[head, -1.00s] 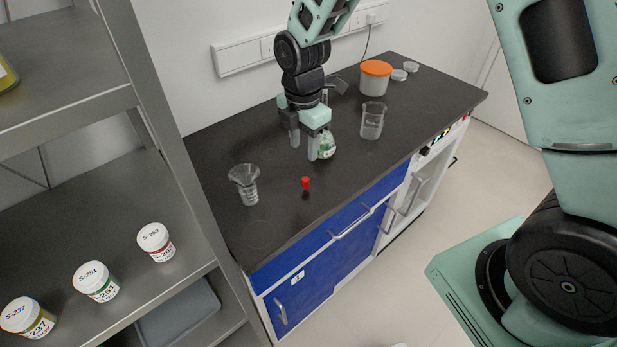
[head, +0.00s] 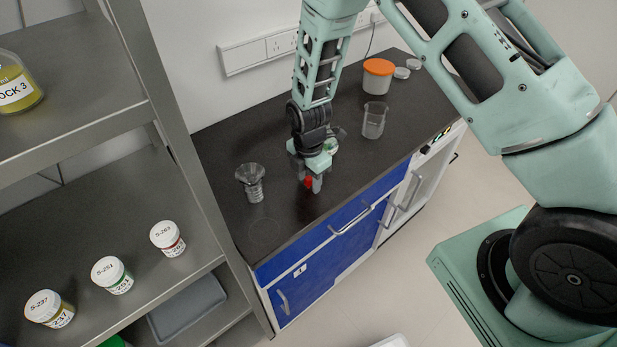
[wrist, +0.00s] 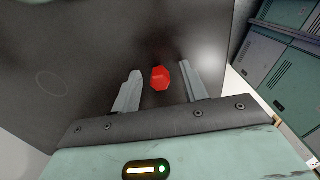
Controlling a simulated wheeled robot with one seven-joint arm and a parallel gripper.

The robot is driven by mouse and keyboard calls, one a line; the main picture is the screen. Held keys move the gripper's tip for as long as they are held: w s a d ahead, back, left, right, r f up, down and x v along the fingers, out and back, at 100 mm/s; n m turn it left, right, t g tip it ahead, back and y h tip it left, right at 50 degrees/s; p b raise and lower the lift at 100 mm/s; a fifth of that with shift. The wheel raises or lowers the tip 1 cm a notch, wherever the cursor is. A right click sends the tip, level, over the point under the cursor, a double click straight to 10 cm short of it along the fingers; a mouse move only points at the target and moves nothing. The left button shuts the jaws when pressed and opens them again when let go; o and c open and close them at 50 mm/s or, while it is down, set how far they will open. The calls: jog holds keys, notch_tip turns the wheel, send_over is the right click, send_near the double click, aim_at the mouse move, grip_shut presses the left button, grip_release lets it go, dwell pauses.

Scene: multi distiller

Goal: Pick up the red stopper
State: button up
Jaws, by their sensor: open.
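The red stopper (head: 308,182) stands on the dark bench top near its front edge. In the head view it shows between the fingers of my gripper (head: 309,184). In the wrist view the stopper (wrist: 160,78) is seen from above, between the two grey fingers of my gripper (wrist: 160,88), with a gap on each side. My gripper is open and points down over the stopper. The frames do not show clearly how far down the fingertips reach beside it.
A glass vessel with a funnel-like top (head: 252,182) stands to the left. A small bottle with green (head: 330,146) is partly hidden behind my gripper. A beaker (head: 373,120) and an orange-lidded tub (head: 377,76) stand farther back. A metal shelf (head: 180,120) borders the left.

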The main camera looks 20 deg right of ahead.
jog(key=shift+f, duration=0.15)
grip_shut()
